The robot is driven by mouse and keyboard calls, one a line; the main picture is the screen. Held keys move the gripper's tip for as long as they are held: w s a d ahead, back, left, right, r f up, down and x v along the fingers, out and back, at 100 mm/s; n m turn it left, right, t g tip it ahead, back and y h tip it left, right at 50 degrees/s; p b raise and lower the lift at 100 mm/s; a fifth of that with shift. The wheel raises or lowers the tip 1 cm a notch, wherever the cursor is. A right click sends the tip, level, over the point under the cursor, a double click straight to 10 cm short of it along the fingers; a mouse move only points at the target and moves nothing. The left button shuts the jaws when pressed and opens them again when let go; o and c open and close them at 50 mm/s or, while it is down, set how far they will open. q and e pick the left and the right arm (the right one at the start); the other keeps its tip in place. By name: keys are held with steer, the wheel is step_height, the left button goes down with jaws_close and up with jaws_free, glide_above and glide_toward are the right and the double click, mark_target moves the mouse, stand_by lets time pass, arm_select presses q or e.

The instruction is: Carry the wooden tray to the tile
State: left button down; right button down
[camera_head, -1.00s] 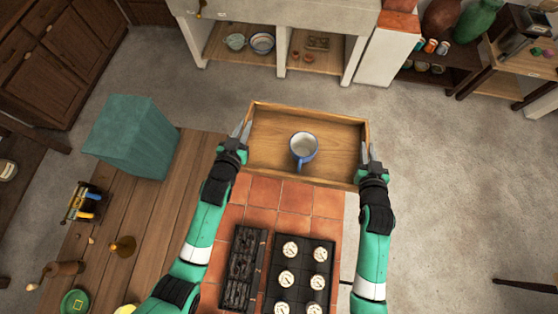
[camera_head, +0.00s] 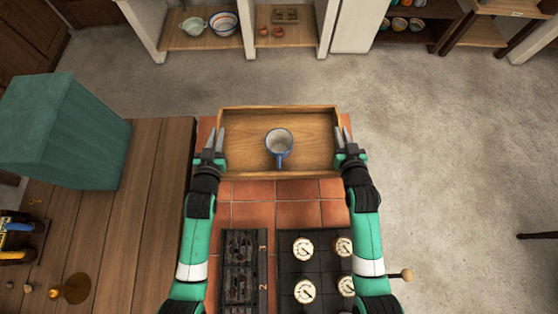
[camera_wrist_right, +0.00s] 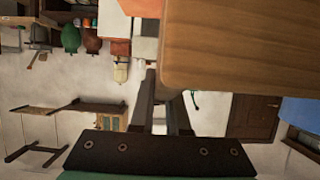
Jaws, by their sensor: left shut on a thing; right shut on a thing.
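The wooden tray (camera_head: 315,140) is in the middle of the head view, over the far end of the terracotta tiles (camera_head: 298,214). In the right wrist view, the tray (camera_wrist_right: 240,50) fills the upper right beside my right gripper's fingers (camera_wrist_right: 164,90). I cannot tell whether the tray touches the tiles or hangs above them.
Black panels with round white dials (camera_head: 303,248) and a dark grate (camera_head: 240,265) lie on the near tiles. A wooden table (camera_head: 150,190) with a teal block (camera_head: 75,135) stands at left. Open floor (camera_head: 450,150) lies at right; shelves (camera_head: 275,40) stand beyond.

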arm_select(q)
steer(key=shift+f, duration=0.55)
arm_select(e)
steer(key=shift+w+f, duration=0.1)
steer(key=shift+f, duration=0.4)
arm_select(q)
steer(key=shift+f+b, duration=0.15)
steer(key=shift+b, duration=0.15)
arm_select(e)
steer(key=shift+f, duration=0.15)
